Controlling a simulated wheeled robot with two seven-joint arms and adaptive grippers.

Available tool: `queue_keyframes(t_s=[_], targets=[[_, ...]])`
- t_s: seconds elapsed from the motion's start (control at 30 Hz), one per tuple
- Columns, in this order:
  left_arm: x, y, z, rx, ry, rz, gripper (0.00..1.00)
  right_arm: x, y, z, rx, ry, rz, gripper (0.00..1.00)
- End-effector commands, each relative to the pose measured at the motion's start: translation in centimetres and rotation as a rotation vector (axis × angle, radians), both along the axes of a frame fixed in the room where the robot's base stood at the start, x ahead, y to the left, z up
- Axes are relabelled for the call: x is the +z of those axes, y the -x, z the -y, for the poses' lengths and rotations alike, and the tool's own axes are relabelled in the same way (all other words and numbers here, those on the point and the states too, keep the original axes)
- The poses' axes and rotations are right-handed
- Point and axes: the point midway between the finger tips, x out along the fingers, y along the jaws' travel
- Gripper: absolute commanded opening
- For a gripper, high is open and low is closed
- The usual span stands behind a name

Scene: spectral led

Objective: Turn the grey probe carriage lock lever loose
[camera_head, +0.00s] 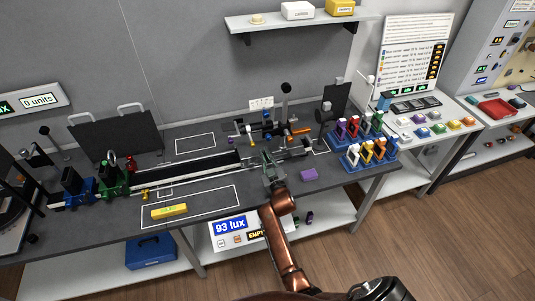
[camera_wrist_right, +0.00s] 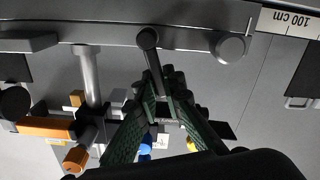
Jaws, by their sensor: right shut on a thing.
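In the right wrist view, a dark grey lever (camera_wrist_right: 151,52) hangs from a round pivot at the edge of a grey rail (camera_wrist_right: 190,28). My right gripper (camera_wrist_right: 163,88) has its green-padded fingers closed around the lever's free end. In the head view, my right gripper (camera_head: 268,163) is at the front side of the rail's right part, beside the probe carriage (camera_head: 270,129). The gripper hides the lever there. My left gripper is not in view.
An orange handle (camera_head: 299,131) sticks out right of the gripper. Colored holders (camera_head: 367,152) stand to the right. A display (camera_head: 228,227) on the bench front reads 93 lux.

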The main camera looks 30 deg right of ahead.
Motion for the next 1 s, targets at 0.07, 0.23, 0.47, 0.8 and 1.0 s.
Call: queue_keyframes(t_s=[0.07, 0.23, 0.47, 0.8, 1.0], targets=[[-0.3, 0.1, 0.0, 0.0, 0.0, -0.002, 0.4, -0.4, -0.1, -0.3, 0.0, 0.056, -0.016, 0.0], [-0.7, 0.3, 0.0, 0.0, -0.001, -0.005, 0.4, -0.6, -0.1, -0.7, 0.0, 0.16, -0.041, 0.0], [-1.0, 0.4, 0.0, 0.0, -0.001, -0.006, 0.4, -0.8, -0.2, -1.1, 0.0, 0.245, -0.061, 0.0], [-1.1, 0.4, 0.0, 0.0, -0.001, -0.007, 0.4, -0.8, -0.3, -1.2, 0.0, 0.28, -0.069, 0.0], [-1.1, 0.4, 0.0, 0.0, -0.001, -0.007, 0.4, -0.9, -0.3, -1.3, 0.0, 0.279, -0.07, 0.0]])
